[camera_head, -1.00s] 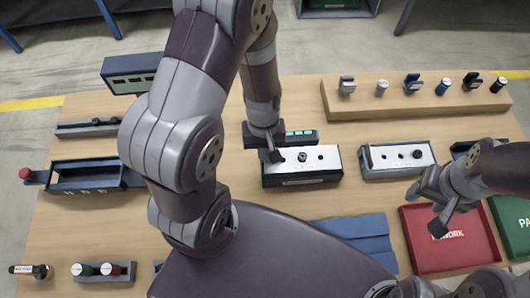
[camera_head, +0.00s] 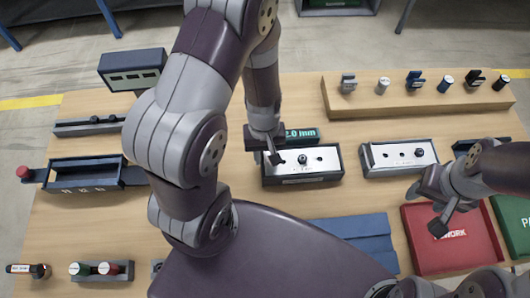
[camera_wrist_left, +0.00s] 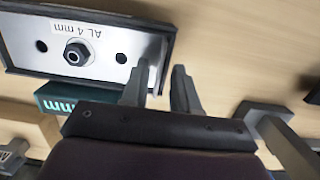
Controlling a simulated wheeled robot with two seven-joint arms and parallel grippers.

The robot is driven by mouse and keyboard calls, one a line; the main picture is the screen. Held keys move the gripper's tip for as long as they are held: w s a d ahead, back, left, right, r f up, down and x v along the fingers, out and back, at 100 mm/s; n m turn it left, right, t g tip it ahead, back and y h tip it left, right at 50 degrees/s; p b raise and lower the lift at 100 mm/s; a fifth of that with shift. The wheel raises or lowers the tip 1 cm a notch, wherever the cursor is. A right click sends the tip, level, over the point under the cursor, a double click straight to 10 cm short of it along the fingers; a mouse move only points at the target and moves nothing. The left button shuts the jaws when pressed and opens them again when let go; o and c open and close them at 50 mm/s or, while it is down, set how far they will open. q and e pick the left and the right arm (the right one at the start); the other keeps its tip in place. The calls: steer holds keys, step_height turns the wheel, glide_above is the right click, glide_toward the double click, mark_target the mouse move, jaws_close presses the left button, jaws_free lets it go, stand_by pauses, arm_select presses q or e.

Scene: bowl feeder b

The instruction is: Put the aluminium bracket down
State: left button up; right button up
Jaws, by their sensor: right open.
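A grey bracket (camera_head: 347,85), which looks like the aluminium one, stands at the left end of the wooden riser. A grey part with a partly legible label (camera_wrist_left: 12,150) shows at the lower left of the left wrist view. My left gripper (camera_head: 268,157) is low at the left end of a dark fixture with a pale top (camera_head: 325,160). That top reads "AL 4 mm" in the left wrist view and carries a nut-like post (camera_wrist_left: 77,54). My right gripper (camera_head: 440,213) is open and empty above the red tray.
A teal display (camera_head: 301,135) stands behind the fixture. A second fixture (camera_head: 398,158) is to its right. A blue mat (camera_head: 355,240) lies in front. Several parts stand along the riser (camera_head: 430,103).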

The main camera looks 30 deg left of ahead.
arm_select(q)
step_height(320, 180, up, 14)
steer(key=m+t+p, duration=0.1)
steer(key=m+t, duration=0.1)
steer(key=m, duration=0.4)
steer(key=shift+w+a+m+t+y, duration=0.2)
steer(key=shift+m+t+y, duration=0.1)
steer(key=shift+y, duration=0.1)
steer(key=shift+w, duration=0.1)
steer(key=shift+o, duration=0.5)
steer(key=shift+d, duration=0.1)
stand_by(1.8)
